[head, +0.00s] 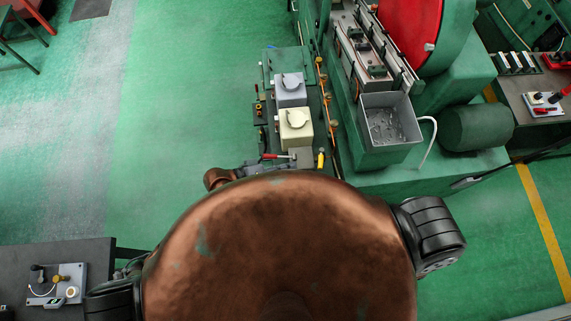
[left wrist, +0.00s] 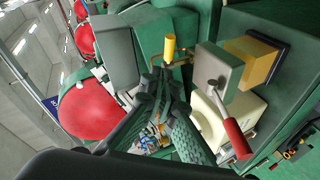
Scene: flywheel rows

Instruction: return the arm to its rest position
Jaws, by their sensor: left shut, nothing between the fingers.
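My left gripper (head: 272,168) shows in the head view just beyond my copper-coloured body, which hides part of it and most of the arm. It is close to the near end of the narrow green bench (head: 268,68). In the left wrist view its two dark fingers (left wrist: 163,78) come together at the tips with nothing between them. A lever with a red handle (left wrist: 236,138) is to the right of the fingers, on a grey block (left wrist: 217,70). A yellow knob (left wrist: 169,48) shows just past the fingertips. My right gripper is in neither view.
On the bench stand a grey box (head: 291,89) and a cream box (head: 296,126). A large green machine with a red wheel (head: 408,27) and a metal bin (head: 387,125) is to the right. A dark table (head: 92,262) is at lower left. Green floor (head: 170,110) is clear at left.

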